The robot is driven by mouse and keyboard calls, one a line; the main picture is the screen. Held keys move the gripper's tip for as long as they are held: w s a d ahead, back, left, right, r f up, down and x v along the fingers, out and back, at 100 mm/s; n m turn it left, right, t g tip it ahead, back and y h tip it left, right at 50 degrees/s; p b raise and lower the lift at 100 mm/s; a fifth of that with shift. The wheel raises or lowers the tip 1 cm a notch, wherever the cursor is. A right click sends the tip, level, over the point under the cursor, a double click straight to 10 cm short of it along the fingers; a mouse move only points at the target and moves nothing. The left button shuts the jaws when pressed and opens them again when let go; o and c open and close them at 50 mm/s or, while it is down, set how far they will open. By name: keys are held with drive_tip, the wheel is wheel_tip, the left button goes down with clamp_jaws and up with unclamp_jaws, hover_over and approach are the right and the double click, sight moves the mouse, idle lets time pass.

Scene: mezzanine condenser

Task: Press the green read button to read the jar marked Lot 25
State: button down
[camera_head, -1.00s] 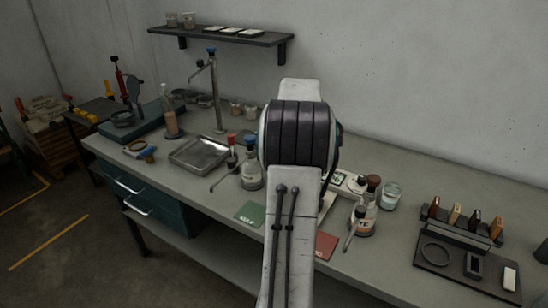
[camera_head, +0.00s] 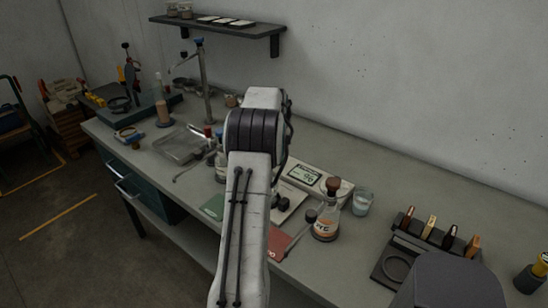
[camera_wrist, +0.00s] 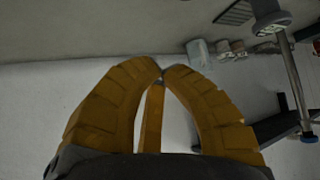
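A pale meter with a lit green display (camera_head: 305,174) stands on the bench right of my arm, its digits too small to read surely. I cannot make out a green read button on it. No jar marked Lot 25 can be read; small jars stand at the bench's back and show in the wrist view (camera_wrist: 222,48). In the wrist view my gripper (camera_wrist: 160,74) has its yellow fingers brought together at the tips, with nothing between them. In the head view my arm hides the gripper and part of the bench.
A brown-capped bottle with an orange label (camera_head: 326,224) and a glass beaker (camera_head: 362,203) stand close right of the meter. A green card (camera_head: 212,207) and a red card (camera_head: 279,242) lie near the front edge. A metal tray (camera_head: 180,146) and a tall stand (camera_head: 206,85) are left.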

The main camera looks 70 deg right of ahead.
drive_tip(key=shift+f, duration=0.2)
idle(0.3)
drive_tip(key=shift+f+b, duration=2.25)
drive_tip(key=shift+f, duration=1.35)
drive_tip(key=shift+f+b, duration=0.6)
drive_tip(key=shift+b, duration=0.15)
drive_tip(key=shift+f, duration=0.15)
drive_tip(key=shift+f+b, duration=0.3)
drive_tip(key=shift+b, duration=0.15)
